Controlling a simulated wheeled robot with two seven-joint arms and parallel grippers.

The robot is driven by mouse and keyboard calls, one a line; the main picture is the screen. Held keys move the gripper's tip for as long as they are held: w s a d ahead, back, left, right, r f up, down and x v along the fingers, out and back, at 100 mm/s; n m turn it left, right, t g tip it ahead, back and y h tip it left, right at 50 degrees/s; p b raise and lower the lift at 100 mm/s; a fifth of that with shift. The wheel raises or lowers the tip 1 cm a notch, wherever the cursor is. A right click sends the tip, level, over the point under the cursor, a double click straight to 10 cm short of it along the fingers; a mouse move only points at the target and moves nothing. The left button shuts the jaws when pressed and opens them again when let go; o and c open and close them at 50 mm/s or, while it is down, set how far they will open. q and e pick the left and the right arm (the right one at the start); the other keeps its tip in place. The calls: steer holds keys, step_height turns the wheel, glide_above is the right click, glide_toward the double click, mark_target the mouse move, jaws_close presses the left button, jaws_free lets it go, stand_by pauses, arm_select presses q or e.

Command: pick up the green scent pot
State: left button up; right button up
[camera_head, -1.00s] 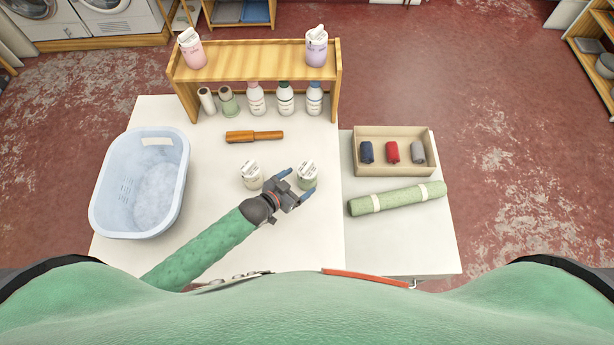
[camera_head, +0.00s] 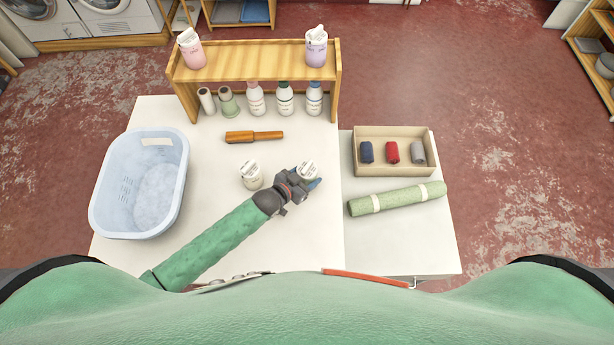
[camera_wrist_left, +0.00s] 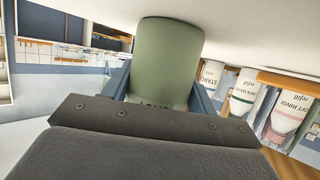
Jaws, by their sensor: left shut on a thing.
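The green scent pot (camera_wrist_left: 168,55) fills the middle of the left wrist view, between the two blue fingers of my left gripper (camera_wrist_left: 165,95). In the head view my left gripper (camera_head: 312,184) is shut on the pot, whose white label top (camera_head: 307,168) shows just beyond the jaws. The pot appears to stand on the white table; I cannot tell whether it is lifted. A similar white pot (camera_head: 252,175) stands to the left of it. My right gripper is not in view.
A pale blue basket (camera_head: 112,190) stands at left. A wooden brush-like tool (camera_head: 254,137) lies before the wooden shelf (camera_head: 255,62) with several bottles. At right are a tray of small rolls (camera_head: 395,174) and a green roll (camera_head: 398,199).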

arm_select(q)
steer(key=shift+r, duration=0.1)
step_height(320, 180, up, 10)
steer(key=shift+f, duration=0.1)
stand_by(0.4)
step_height(320, 180, down, 7)
stand_by(0.5)
steer(key=shift+f, duration=0.1)
steer(key=shift+f, duration=1.2)
steer(key=shift+f, duration=0.15)
steer(key=o, duration=0.8)
